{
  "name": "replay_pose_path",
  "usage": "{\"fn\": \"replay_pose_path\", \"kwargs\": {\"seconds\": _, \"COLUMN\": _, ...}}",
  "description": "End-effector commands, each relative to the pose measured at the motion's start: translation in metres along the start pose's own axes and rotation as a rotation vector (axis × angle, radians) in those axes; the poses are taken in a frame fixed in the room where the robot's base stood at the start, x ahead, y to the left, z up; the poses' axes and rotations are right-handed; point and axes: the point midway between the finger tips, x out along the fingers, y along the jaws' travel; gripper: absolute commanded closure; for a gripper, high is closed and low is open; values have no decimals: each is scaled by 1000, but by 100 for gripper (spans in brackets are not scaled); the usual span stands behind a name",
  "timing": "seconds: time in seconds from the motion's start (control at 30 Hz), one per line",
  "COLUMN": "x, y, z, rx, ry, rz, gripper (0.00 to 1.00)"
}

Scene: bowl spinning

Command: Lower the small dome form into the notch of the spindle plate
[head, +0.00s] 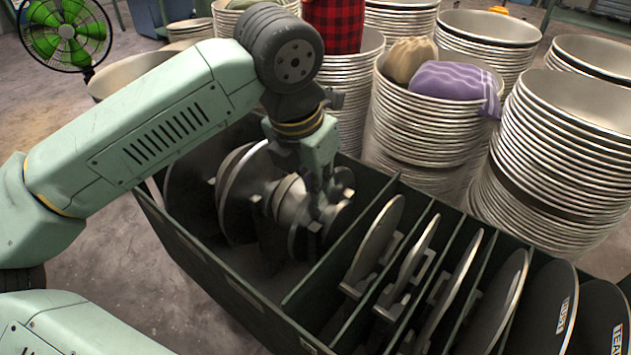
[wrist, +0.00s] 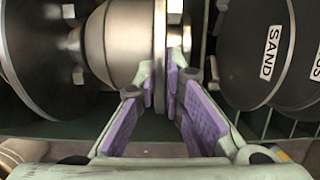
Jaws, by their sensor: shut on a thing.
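The small dome form (head: 291,203) is a brushed-metal dome with a thin flange. It sits sideways, among other metal forms in the left compartment of the green crate. My gripper (head: 322,205) points down into that compartment. In the wrist view, my gripper (wrist: 162,88) has purple-padded fingers on either side of the flange, shut on it, and the dome (wrist: 122,45) bulges to the left. Dark bracket-like supports show under the forms in the head view. I cannot make out which is the spindle plate, and its notch is hidden. Whether the dome touches a support is unclear.
The green crate (head: 215,285) has dividers, with upright discs in the right compartments. A dark disc marked SAND (wrist: 250,50) stands close right of the gripper in the wrist view. Tall stacks of metal bowls (head: 425,125) crowd behind the crate. A green fan (head: 65,32) stands at back left.

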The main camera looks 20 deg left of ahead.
Motion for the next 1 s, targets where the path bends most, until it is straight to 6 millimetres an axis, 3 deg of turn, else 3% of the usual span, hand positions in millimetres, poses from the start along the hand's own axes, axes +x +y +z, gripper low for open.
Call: {"fn": "replay_pose_path", "kwargs": {"seconds": 1.0, "x": -28, "y": 0, "z": 7, "rx": 0, "ry": -2, "rz": 1, "gripper": 100}}
